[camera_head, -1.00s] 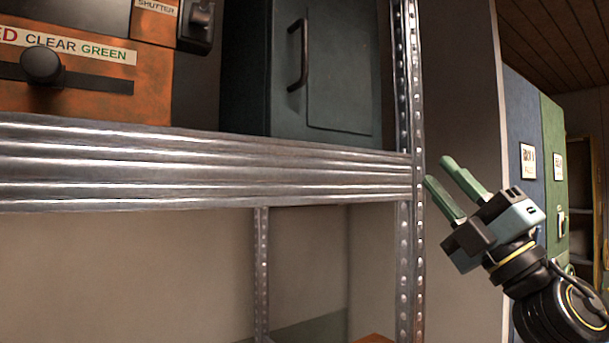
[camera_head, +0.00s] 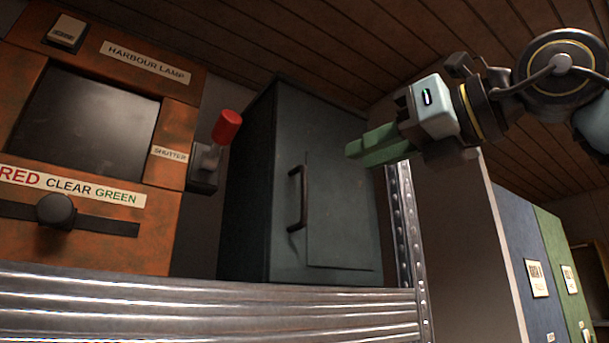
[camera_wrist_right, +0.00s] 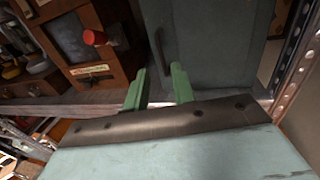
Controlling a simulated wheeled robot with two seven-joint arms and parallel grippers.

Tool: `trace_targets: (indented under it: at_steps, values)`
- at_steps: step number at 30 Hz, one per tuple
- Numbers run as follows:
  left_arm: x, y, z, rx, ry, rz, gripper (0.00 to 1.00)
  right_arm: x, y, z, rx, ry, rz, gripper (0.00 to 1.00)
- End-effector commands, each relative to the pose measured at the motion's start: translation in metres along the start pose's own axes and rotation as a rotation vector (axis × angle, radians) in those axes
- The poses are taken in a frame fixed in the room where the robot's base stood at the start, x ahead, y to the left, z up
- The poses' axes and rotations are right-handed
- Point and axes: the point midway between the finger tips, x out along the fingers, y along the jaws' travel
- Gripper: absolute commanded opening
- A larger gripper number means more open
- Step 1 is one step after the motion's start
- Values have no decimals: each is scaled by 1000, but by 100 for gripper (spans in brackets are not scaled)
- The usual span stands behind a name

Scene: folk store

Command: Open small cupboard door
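The small cupboard (camera_head: 250,190) is a dark grey-green box on the metal shelf. Its door (camera_head: 345,220) is shut, with a dark vertical bar handle (camera_head: 298,198) on the door's left side. My right gripper (camera_head: 368,152) is in front of the cupboard's upper right, pointing left, with green fingers. In the right wrist view its fingers (camera_wrist_right: 160,92) stand apart with nothing between them, and the handle (camera_wrist_right: 159,50) shows beyond them, not touched. The cupboard door (camera_wrist_right: 215,45) also shows there. My left gripper is not in view.
The metal shelf edge (camera_head: 200,310) runs below the cupboard, with a perforated upright (camera_head: 408,245) at its right. An orange-brown harbour lamp box (camera_head: 165,200) with a red-tipped lever (camera_head: 226,127) stands left of the cupboard. Blue and green panels (camera_head: 520,270) are at the right.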

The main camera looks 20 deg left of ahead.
Motion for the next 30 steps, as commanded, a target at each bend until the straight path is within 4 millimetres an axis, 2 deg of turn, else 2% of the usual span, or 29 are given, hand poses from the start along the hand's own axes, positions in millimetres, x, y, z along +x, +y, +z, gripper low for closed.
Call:
trace_targets:
  at_steps: [9, 15, 21, 30]
  values:
    - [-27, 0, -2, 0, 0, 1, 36, 67, 2, 3, 3, 3, 5, 26]
    - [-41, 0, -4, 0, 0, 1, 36, 101, 1, 2, 2, 1, 5, 26]
    - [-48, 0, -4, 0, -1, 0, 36, 118, 1, 0, 3, 0, 4, 26]
    - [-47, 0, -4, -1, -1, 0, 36, 121, 1, -1, 2, -1, 4, 26]
